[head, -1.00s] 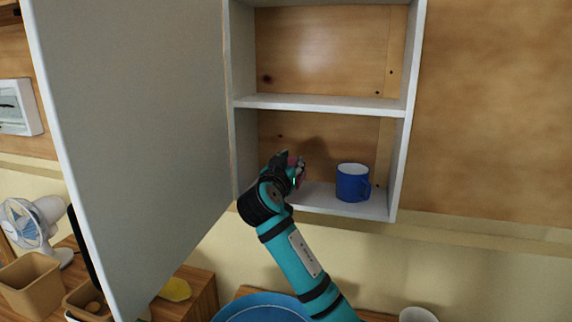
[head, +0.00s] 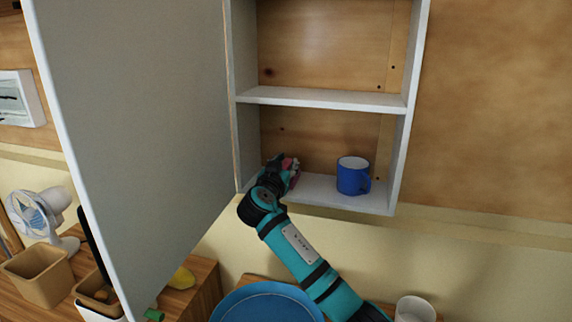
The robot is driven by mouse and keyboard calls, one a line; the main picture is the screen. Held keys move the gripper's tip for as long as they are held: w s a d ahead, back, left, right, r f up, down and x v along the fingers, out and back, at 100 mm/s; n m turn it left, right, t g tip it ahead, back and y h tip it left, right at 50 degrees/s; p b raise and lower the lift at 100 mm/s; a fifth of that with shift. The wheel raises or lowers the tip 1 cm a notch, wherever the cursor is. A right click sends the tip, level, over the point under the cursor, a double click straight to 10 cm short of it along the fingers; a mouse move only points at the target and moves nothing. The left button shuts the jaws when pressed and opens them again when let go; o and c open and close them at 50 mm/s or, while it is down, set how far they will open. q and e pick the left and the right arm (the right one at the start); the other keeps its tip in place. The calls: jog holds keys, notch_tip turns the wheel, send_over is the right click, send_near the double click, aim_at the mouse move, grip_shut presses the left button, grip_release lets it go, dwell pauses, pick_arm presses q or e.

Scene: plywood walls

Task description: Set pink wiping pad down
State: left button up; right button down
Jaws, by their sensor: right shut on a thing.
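The pink wiping pad (head: 290,165) shows as a small pink patch at the fingers of my right gripper (head: 284,170). The gripper is shut on the pad, inside the lower compartment of the open wall cabinet, at its left side. Most of the pad is hidden by the gripper. The pad is low over the bottom shelf (head: 318,189); I cannot tell whether it touches it. My left gripper is not in view.
A blue mug (head: 353,176) stands upright on the bottom shelf, right of my gripper. The open cabinet door (head: 135,130) fills the left side. The middle shelf (head: 320,99) is above. Below are a blue round thing (head: 265,303), a white cup (head: 415,309) and a fan (head: 42,215).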

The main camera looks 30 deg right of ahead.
jog(key=c, duration=1.1)
grip_release()
jog(key=shift+r, duration=0.1)
jog(key=shift+b+v, duration=2.25)
jog(key=shift+v, duration=3.75)
